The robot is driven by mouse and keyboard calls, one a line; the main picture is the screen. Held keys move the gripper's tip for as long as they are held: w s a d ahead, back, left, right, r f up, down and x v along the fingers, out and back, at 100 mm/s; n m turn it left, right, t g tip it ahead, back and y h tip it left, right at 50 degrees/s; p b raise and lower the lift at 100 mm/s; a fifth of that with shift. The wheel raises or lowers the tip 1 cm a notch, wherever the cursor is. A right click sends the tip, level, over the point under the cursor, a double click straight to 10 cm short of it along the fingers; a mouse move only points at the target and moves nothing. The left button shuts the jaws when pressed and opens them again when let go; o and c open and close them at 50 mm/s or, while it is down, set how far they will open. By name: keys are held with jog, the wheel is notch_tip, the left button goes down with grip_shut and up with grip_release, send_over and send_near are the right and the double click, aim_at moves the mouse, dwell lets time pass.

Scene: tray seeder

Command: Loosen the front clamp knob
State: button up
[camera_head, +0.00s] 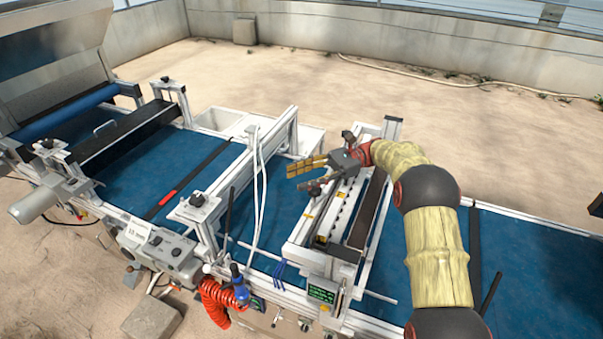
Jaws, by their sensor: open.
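My gripper (296,178) is open and hangs over the white-framed seeder head (297,253), its fingers pointing left. One finger looks yellow-orange and the other dark grey. A dark knob (315,191) shows just below the lower finger, on the near part of the seeder head; I take it for the front clamp knob. Whether the finger touches it I cannot tell, and the finger partly covers it. A second dark knob (349,136) stands farther back, just behind the gripper's body. Nothing is seen between the fingers.
The blue conveyor belt (222,183) runs under the frames. Another black knob (197,200) sits on a plate to the left. White hoses (257,185) rise left of the gripper. A coiled red hose (216,303) and a small display (322,294) are at the front.

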jog(key=shift+r, duration=0.75)
jog(key=shift+o, duration=0.2)
jog(key=shift+r, duration=0.1)
